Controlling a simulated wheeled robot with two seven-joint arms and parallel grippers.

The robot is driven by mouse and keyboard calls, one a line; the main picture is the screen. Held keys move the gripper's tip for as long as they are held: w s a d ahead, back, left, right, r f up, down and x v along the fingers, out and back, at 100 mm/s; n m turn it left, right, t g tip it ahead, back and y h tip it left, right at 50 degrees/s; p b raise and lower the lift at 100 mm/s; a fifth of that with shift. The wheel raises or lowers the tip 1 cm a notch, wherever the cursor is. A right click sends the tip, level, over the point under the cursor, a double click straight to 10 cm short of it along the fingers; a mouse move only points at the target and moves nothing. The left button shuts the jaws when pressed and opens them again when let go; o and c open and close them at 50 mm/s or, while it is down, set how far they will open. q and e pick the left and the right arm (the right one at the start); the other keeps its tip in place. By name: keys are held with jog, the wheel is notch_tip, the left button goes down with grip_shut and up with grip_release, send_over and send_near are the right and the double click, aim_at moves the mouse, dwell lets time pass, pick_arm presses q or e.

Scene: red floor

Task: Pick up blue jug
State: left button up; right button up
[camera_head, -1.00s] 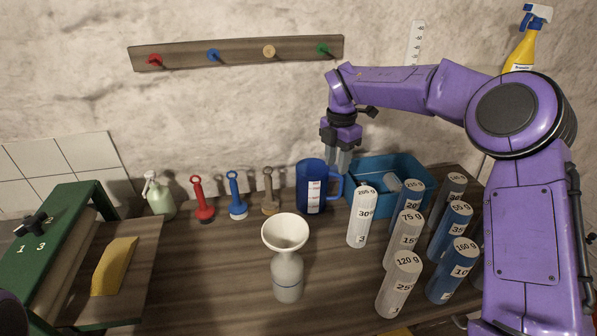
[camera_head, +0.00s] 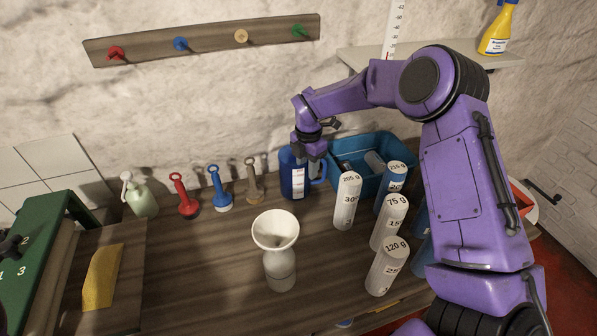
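The blue jug (camera_head: 290,178) stands upright on the wooden table near the back wall. A white label is on its front and its handle is on its right side. My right gripper (camera_head: 313,168) points down at the jug's handle side, with its fingers at handle height. The fingers are small and partly merge with the handle, so I cannot tell whether they are closed on it. My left gripper is not in view.
A blue bin (camera_head: 372,185) stands right of the jug. Labelled cylinders (camera_head: 347,200) stand in front of it. A white funnel on a bottle (camera_head: 277,232) is in front of the jug. A beige-handled tool (camera_head: 254,185) stands to its left.

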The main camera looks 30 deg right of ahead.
jog(key=shift+s, duration=0.1)
grip_shut()
dwell(1.3)
